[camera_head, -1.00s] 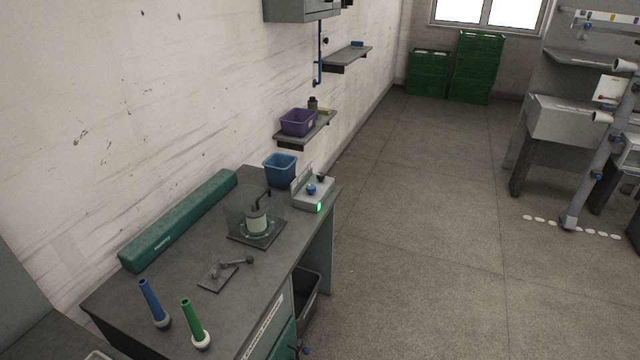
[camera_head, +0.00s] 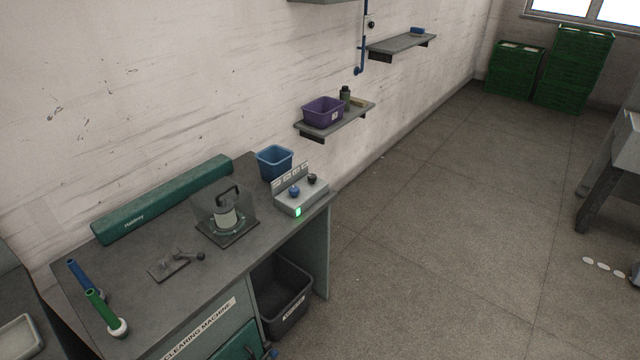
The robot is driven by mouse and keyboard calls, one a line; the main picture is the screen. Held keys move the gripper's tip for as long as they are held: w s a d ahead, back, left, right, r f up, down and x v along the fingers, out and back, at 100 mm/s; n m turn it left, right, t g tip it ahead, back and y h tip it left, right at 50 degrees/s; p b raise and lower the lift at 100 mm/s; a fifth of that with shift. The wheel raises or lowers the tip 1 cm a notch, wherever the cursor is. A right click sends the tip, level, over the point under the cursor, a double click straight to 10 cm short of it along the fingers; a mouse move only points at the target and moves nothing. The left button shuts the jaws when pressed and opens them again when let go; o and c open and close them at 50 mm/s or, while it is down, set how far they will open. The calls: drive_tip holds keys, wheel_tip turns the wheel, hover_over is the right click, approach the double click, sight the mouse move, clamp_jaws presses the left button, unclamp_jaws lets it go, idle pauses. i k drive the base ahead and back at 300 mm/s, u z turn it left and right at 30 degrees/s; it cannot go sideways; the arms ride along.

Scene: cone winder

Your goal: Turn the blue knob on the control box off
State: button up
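The control box (camera_head: 302,203) is a small light grey box with a raised labelled back panel. It sits at the right end of the dark grey workbench top. The blue knob (camera_head: 294,191) is on its top face, left of a black knob (camera_head: 312,178). A green light (camera_head: 298,212) glows on the box's front. The knob's exact pointing direction is too small to tell. My gripper is not in view.
A clear-covered device (camera_head: 225,217) stands left of the box, and a blue bin (camera_head: 275,162) stands behind it. A purple bin (camera_head: 323,112) sits on a wall shelf. A black crate (camera_head: 284,297) is under the bench.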

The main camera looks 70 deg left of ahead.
sight(294, 190)
drive_tip(key=u, duration=3.55)
drive_tip(key=i, duration=1)
drive_tip(key=u, duration=0.05)
